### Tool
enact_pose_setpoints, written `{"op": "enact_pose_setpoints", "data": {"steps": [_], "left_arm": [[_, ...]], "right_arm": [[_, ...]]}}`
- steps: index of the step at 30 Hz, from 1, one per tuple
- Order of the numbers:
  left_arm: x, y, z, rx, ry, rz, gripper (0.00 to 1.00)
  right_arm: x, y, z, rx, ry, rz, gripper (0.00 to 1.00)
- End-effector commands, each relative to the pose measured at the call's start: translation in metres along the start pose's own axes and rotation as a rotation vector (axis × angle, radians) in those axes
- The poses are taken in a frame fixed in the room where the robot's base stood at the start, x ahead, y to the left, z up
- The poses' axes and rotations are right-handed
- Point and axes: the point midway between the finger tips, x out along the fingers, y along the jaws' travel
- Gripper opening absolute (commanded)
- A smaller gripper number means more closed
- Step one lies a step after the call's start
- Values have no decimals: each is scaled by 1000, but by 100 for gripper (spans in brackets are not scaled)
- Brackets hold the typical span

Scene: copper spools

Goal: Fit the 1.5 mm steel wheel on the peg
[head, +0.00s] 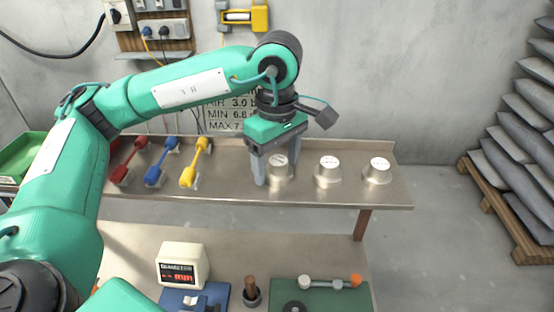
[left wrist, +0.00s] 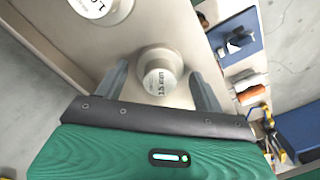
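A silver steel wheel (head: 279,174), shaped like a flanged cup, stands on the back shelf; its label reads 1.5 mm in the left wrist view (left wrist: 160,78). My left gripper (head: 276,168) is open and points down over this wheel. In the left wrist view its fingers (left wrist: 161,72) stand on either side of the wheel, with gaps visible. Two similar wheels, a middle one (head: 328,174) and a right one (head: 377,173), stand apart on the same shelf. I cannot clearly identify the peg. My right gripper is not in view.
Red (head: 126,160), blue (head: 161,164) and yellow (head: 195,165) dumbbell-shaped pieces rest left on the shelf (head: 340,199). A diameter display (head: 183,265), a wooden-handled item (head: 250,288) and a green board (head: 335,300) occupy the front bench. Grey sacks (head: 520,130) are stacked at right.

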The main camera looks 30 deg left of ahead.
Motion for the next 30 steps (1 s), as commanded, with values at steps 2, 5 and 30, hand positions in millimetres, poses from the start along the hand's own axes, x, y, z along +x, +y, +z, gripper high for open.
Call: {"op": "enact_pose_setpoints", "data": {"steps": [2, 5, 30], "left_arm": [[0, 0, 0, 0, 0, 0, 82], [0, 0, 0, 0, 0, 0, 82], [-104, 0, 0, -1, 2, 4, 82]], "right_arm": [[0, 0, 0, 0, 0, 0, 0], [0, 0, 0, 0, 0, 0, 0], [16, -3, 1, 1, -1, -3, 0]]}}
